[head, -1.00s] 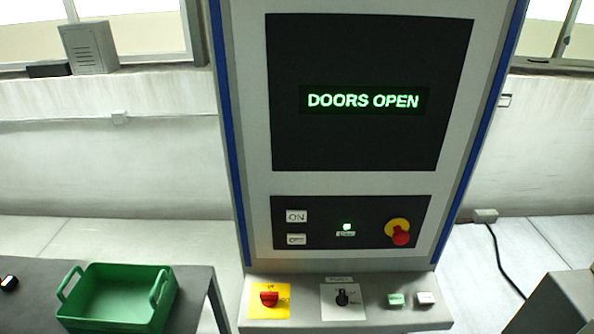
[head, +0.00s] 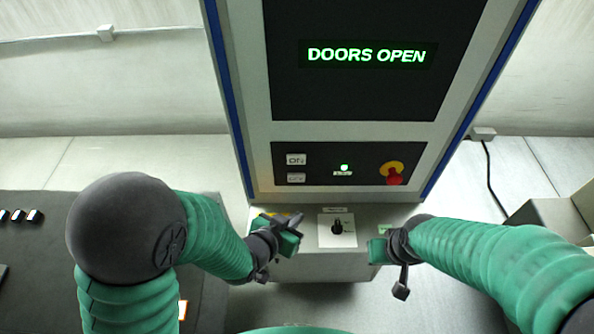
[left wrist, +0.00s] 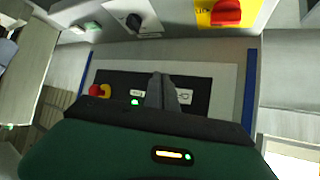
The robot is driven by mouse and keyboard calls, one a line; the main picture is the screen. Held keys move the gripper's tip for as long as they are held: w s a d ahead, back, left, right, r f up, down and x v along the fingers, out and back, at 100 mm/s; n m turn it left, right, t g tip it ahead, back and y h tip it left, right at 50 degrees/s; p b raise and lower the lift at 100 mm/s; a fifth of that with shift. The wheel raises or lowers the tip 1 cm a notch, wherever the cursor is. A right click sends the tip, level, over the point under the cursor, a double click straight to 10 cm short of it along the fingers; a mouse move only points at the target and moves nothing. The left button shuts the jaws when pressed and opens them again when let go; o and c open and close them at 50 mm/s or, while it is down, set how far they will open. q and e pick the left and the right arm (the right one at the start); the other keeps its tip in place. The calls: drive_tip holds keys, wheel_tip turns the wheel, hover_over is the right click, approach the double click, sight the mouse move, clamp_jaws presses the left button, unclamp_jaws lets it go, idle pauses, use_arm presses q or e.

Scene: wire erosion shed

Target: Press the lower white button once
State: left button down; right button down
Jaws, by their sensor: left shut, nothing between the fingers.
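The lower white button (head: 296,178) sits under the white ON button (head: 296,160) at the left of the black panel (head: 320,187). In the left wrist view the panel appears upside down, and a white button (left wrist: 184,97), seemingly the lower one, shows beside the fingers. My left gripper (head: 299,219) is shut and empty, in front of the lower ledge, below and apart from the buttons in the head view. Its fingers (left wrist: 163,84) overlap the panel in the wrist view and hide part of it. My right gripper (head: 376,250) is at the ledge's right; its jaws are unclear.
A red emergency stop (head: 394,174) and a green lamp (head: 344,167) share the panel. The ledge has a black selector knob (head: 337,227) and a yellow-plated red switch (left wrist: 226,12). The screen (head: 366,90) reads DOORS OPEN. A dark table (head: 40,260) stands left.

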use_arm(q)
drive_tip(key=shift+a, duration=0.15)
drive_tip(key=p, duration=0.1)
approach(300, 182)
wheel_tip(300, 182, down, 4)
drive_tip(key=w+d, duration=0.1)
drive_tip(key=d, duration=0.2)
drive_tip(key=shift+w+a+r, duration=0.15)
drive_tip(key=shift+w+a, duration=0.05)
drive_tip(key=shift+w, duration=0.6)
drive_tip(key=shift+w, duration=0.1)
idle(1.1)
drive_tip(key=shift+w+r, duration=0.1)
drive_tip(key=shift+w, duration=0.15)
drive_tip(key=shift+w, duration=0.4)
idle(0.6)
drive_tip(key=shift+s, duration=0.85)
